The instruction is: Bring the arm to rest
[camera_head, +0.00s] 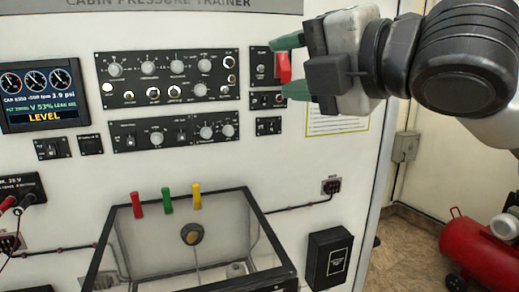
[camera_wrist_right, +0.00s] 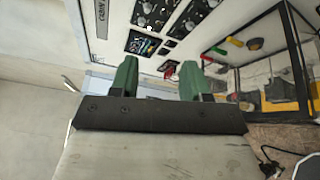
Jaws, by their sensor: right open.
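My right gripper (camera_head: 279,66) reaches in from the upper right of the head view, its two green fingers spread apart in front of the trainer panel (camera_head: 300,200). A small red part (camera_head: 284,67) shows between the fingers; I cannot tell whether it touches them. In the right wrist view the green fingers (camera_wrist_right: 158,78) stand apart with nothing held between them, and the panel lies beyond. My right arm (camera_head: 465,60) extends to the right edge of the head view. My left gripper is in neither view.
A lit display (camera_head: 40,95) and several knob panels (camera_head: 165,80) fill the panel face. A clear-walled box (camera_head: 190,240) with red, green and yellow clips stands below. A black box (camera_head: 328,258) is at its right. A red tank (camera_head: 480,250) stands on the floor at right.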

